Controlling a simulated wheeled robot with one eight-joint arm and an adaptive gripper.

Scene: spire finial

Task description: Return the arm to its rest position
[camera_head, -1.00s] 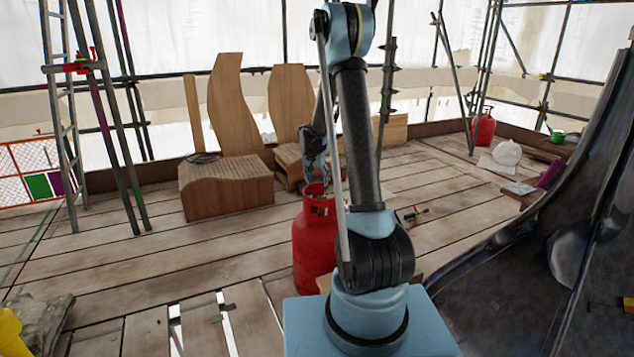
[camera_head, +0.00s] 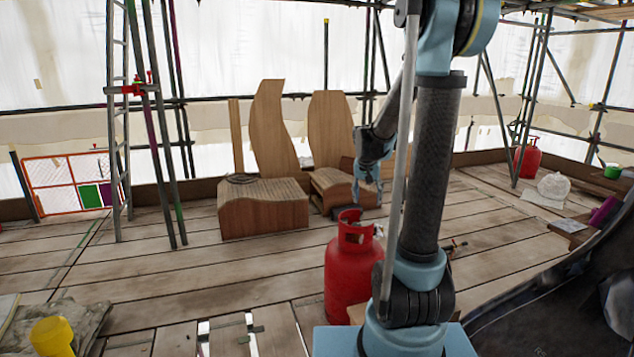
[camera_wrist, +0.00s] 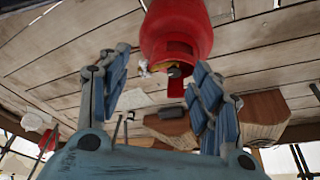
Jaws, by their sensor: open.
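My arm rises from its pale blue base, and its upper joint is cut off by the top edge of the head view. My gripper (camera_head: 369,184) hangs behind the arm, apparently above and beyond the red gas cylinder (camera_head: 350,278). In the wrist view my gripper (camera_wrist: 160,88) has its blue fingers spread wide with nothing between them. The red cylinder (camera_wrist: 175,32) shows past the fingertips there, apart from them as far as I can tell. Part of the cylinder is hidden behind my arm in the head view.
Curved wooden pieces (camera_head: 265,215) stand on the plank floor (camera_head: 190,268) at the back. Scaffold poles and a ladder (camera_head: 119,150) are at the left. A dark curved metal shape (camera_head: 560,305) fills the lower right. A yellow object (camera_head: 52,337) is at the lower left.

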